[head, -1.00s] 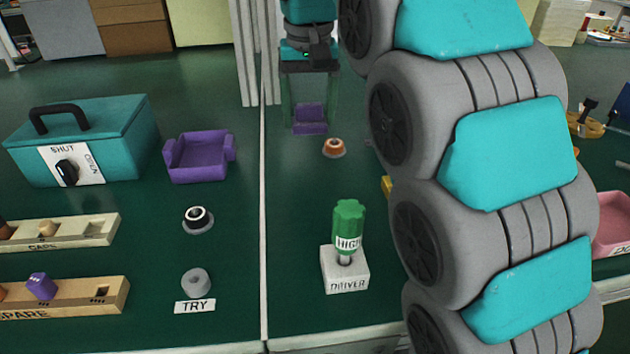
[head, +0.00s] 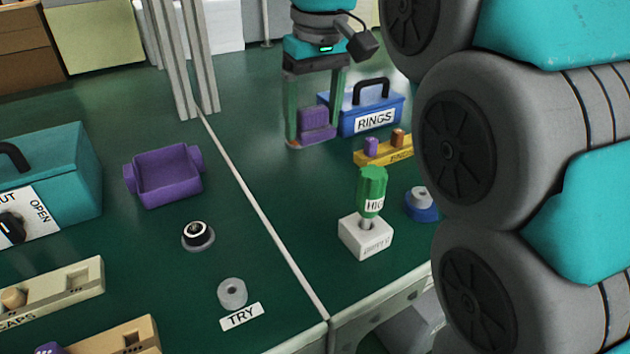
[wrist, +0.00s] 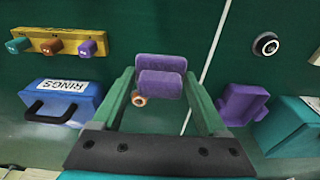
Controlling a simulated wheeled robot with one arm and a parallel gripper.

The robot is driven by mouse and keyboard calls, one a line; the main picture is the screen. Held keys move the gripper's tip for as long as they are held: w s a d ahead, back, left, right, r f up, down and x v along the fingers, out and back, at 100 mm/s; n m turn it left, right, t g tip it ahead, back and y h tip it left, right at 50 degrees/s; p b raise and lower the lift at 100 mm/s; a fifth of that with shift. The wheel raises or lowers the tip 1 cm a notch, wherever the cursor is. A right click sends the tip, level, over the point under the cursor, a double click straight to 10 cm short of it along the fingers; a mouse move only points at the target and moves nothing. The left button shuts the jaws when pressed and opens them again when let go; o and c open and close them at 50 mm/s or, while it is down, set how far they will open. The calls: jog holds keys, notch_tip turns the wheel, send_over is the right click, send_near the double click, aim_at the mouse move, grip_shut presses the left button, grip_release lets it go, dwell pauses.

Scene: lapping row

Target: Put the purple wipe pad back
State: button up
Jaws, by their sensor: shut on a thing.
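The purple wipe pad (head: 318,122) is held between the two green fingers of my gripper (head: 315,138), above the green bench, right of the white dividing line. In the wrist view the pad (wrist: 160,80) shows as two purple blocks, one in front of the other, with a gripper finger on each side (wrist: 163,100). A purple open tray (head: 168,180) sits on the bench left of the line, beside the teal box; it also shows at the right in the wrist view (wrist: 243,103). No pad shows in the tray.
A blue RINGS box (head: 376,112) and a yellow rack (head: 385,151) with coloured pegs stand right of my gripper. A green-handled driver (head: 371,190) stands in a white block. A teal box (head: 55,178) is left of the tray. A copper ring (wrist: 138,99) shows below the pad.

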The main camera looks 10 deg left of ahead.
aim_at(312, 185)
notch_tip(312, 185, down, 2)
jog(key=shift+f+b, duration=0.25)
jog(key=shift+b, duration=0.7)
jog(key=shift+f, duration=3.5)
jog(key=shift+f, duration=0.1)
jog(key=o, duration=1.2)
jog(key=shift+s+d+r, duration=0.15)
jog(key=shift+r, duration=1.8)
jog(key=shift+s+d+r, duration=0.1)
jog(key=shift+s+r, duration=0.05)
jog(key=shift+r, duration=1.75)
